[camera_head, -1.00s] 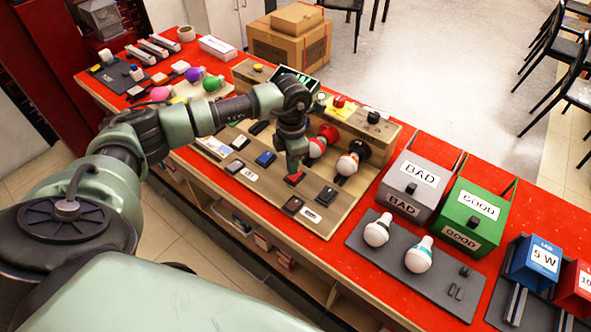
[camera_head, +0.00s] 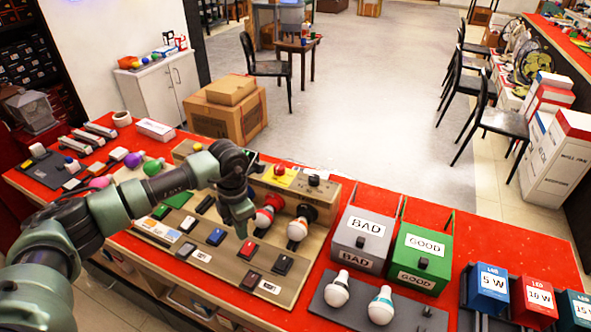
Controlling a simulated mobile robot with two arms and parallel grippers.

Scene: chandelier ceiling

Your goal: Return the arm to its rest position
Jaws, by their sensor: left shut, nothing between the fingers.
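My left arm comes in from the left and reaches over the red counter (camera_head: 455,223). My left gripper (camera_head: 240,228) points down, shut and empty, above the wooden switch panel (camera_head: 210,262) with its rows of small switches. It is just left of two bulbs in sockets, a red and white bulb (camera_head: 264,217) and a white and orange bulb (camera_head: 297,229). I cannot tell how far above the panel the fingertips are. My right gripper is not in view.
A grey BAD box (camera_head: 349,242) and a green GOOD box (camera_head: 408,262) stand right of the panel. Cardboard boxes (camera_head: 226,110) stand behind the counter. Open floor lies beyond.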

